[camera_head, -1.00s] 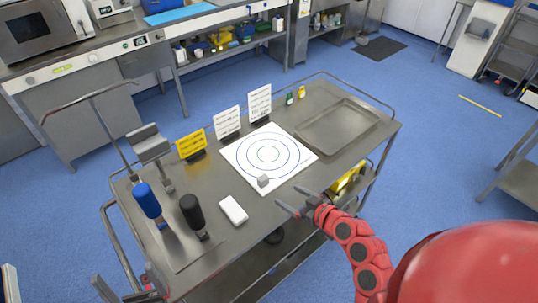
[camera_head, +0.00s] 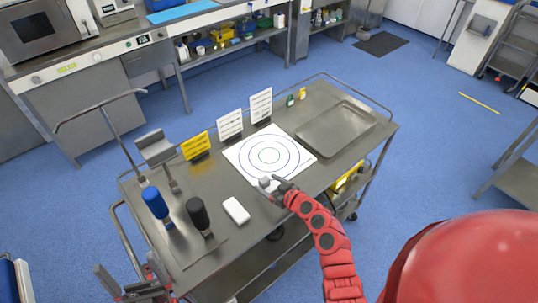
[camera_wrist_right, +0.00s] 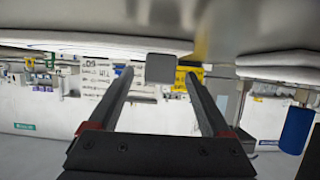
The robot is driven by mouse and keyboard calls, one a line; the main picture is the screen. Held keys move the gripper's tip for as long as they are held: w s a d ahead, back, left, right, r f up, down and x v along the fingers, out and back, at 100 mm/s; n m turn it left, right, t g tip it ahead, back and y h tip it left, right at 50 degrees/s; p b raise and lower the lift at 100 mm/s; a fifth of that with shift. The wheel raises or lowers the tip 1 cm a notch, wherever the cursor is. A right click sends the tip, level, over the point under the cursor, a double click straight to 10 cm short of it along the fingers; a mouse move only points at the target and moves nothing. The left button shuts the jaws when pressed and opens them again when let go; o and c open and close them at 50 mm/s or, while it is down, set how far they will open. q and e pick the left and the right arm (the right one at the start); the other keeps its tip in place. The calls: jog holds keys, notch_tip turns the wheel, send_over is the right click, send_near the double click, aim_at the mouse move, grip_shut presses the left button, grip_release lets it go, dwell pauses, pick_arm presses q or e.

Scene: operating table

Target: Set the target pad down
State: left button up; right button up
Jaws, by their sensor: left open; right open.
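The target pad (camera_head: 243,155), a white square sheet with concentric rings, lies flat on the metal cart top. A small grey cube (camera_head: 264,182) is at the pad's near corner; it also shows in the right wrist view (camera_wrist_right: 160,68), ahead and between the fingertips. My right gripper (camera_head: 271,187) is open at the pad's near edge, beside the cube, with its fingers (camera_wrist_right: 158,85) apart. I cannot tell whether they touch the cube. My left gripper (camera_head: 118,286) is open and empty at the cart's near left corner, away from the pad.
A white block (camera_head: 236,210) lies left of my right gripper. Blue-handled (camera_head: 155,202) and black-handled (camera_head: 197,213) tools stand at the left. A yellow sign (camera_head: 196,146) and two white signs stand behind the pad. An empty metal tray (camera_head: 336,130) lies right.

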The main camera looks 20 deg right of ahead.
jog(key=shift+x, duration=1.15)
grip_shut()
